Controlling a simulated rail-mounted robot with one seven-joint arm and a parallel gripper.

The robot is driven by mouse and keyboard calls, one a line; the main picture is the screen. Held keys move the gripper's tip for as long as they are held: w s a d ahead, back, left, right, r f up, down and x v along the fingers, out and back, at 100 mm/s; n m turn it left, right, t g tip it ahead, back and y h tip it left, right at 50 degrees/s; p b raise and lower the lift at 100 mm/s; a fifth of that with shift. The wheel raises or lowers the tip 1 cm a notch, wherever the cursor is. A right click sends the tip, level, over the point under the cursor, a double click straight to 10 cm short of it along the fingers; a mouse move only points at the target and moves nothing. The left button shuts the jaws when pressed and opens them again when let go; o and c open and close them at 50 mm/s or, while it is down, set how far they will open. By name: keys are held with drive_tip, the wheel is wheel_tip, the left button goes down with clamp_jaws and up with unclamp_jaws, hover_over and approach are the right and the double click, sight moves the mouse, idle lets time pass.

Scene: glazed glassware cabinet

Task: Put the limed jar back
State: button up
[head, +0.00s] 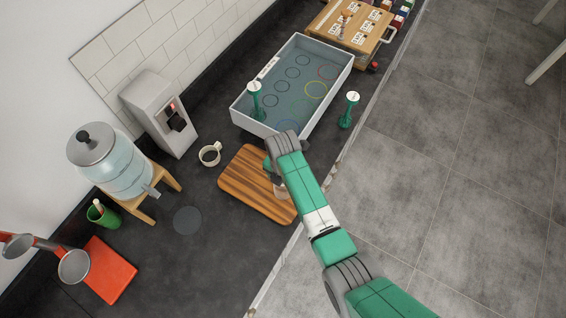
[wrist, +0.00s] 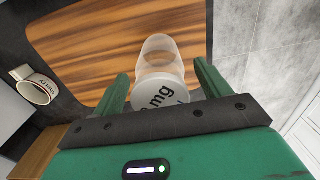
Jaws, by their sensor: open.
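A cloudy, see-through jar (wrist: 158,57) with a white lid lettered "mg" is at the wooden board (wrist: 90,45) in the wrist view. My gripper (wrist: 161,70) is open, with one green finger on each side of the jar and small gaps beside it. Whether the jar touches the board is hard to tell. In the head view my gripper (head: 272,176) is over the right part of the board (head: 240,180), and my arm mostly hides the jar.
A cream mug (head: 210,154), dispenser (head: 158,115) and water tank (head: 110,165) stand left. The counter's right edge is close.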

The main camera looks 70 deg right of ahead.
wheel_tip(320, 180, up, 12)
drive_tip(key=shift+r, duration=0.15)
idle(0.4)
